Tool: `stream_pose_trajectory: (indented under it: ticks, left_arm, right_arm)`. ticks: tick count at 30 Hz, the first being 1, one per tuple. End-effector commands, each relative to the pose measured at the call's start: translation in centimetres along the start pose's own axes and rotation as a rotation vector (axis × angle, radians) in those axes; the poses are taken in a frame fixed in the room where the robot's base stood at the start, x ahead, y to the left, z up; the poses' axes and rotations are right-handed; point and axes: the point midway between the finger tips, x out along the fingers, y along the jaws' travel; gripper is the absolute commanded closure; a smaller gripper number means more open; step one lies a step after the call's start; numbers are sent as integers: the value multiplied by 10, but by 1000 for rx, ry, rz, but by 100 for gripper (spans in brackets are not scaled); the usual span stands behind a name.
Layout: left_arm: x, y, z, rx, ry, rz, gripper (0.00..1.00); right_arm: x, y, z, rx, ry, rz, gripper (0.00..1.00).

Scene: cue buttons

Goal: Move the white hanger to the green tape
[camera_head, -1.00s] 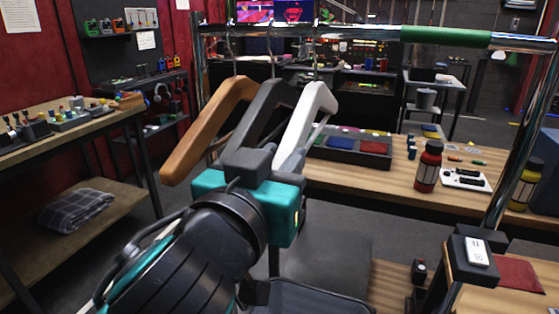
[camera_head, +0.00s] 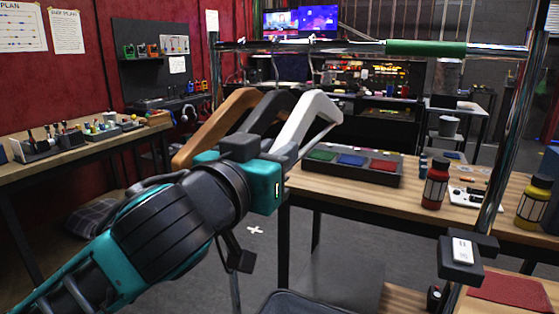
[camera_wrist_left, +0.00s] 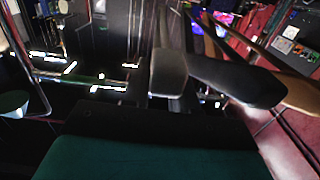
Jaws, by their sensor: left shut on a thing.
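The white hanger (camera_head: 308,117) hangs below the metal rail at the right end of a row of three, beside a black hanger (camera_head: 266,112) and a brown hanger (camera_head: 212,128). The green tape (camera_head: 425,48) is wrapped around the rail farther right, with bare rail between it and the white hanger. My left gripper (camera_head: 287,153) is shut on the lower part of the white hanger; its fingers are partly hidden behind its teal body. In the left wrist view, the black hanger (camera_wrist_left: 235,80) and brown hanger (camera_wrist_left: 303,95) show at right. My right gripper is out of view.
The rail (camera_head: 345,46) stands on a metal post (camera_head: 515,130) at right. Behind it, a wooden table holds a tray of coloured compartments (camera_head: 350,163), a red bottle (camera_head: 434,184) and a yellow bottle (camera_head: 533,203). The space under the rail toward the tape looks clear.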

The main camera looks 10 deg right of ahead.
Motion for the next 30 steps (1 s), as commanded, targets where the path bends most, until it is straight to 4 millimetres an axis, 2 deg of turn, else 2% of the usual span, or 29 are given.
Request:
stream_pose_trajectory:
  ticks: [30]
  left_arm:
    - [0,51,-2,1,5,2,100]
  right_arm:
    - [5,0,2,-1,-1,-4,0]
